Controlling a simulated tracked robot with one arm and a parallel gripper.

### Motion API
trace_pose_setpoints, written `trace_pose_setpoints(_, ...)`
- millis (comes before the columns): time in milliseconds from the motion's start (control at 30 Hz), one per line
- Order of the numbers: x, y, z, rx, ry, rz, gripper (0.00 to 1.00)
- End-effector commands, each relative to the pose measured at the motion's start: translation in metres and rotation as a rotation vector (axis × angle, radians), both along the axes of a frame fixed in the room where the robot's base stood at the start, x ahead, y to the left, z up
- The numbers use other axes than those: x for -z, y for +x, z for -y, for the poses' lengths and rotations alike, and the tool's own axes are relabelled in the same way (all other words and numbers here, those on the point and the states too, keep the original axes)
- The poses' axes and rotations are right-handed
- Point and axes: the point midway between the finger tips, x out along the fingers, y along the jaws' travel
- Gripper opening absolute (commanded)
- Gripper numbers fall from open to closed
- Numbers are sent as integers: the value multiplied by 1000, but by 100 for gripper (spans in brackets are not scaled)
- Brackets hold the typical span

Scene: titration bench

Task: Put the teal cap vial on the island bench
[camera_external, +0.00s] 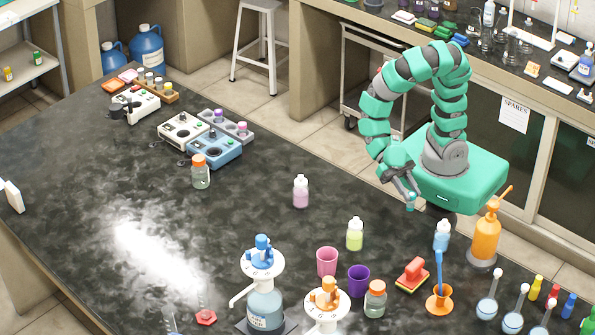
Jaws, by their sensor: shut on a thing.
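My gripper (409,194) points down near the far edge of the dark island bench (110,190), on the right half of the picture. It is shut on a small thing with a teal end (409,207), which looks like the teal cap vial. The fingers hide most of it, so its body is not clear. I cannot tell whether it touches the bench or hangs just beyond its edge.
Near my gripper on the bench stand a pink bottle (301,192), a yellow-green bottle (355,235), a blue bottle (442,236) and an orange pump bottle (486,238). The left middle is clear.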

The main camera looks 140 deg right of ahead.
Motion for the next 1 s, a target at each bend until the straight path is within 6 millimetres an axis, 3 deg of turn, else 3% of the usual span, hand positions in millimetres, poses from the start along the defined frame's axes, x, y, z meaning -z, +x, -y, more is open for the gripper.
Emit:
trace_pose_setpoints(367, 2, 31, -7, -6, -5, 2, 4)
trace_pose_setpoints(800, 11, 100, -23, -7, -1, 4, 4)
trace_pose_setpoints(1000, 13, 114, -25, -3, -6, 2, 4)
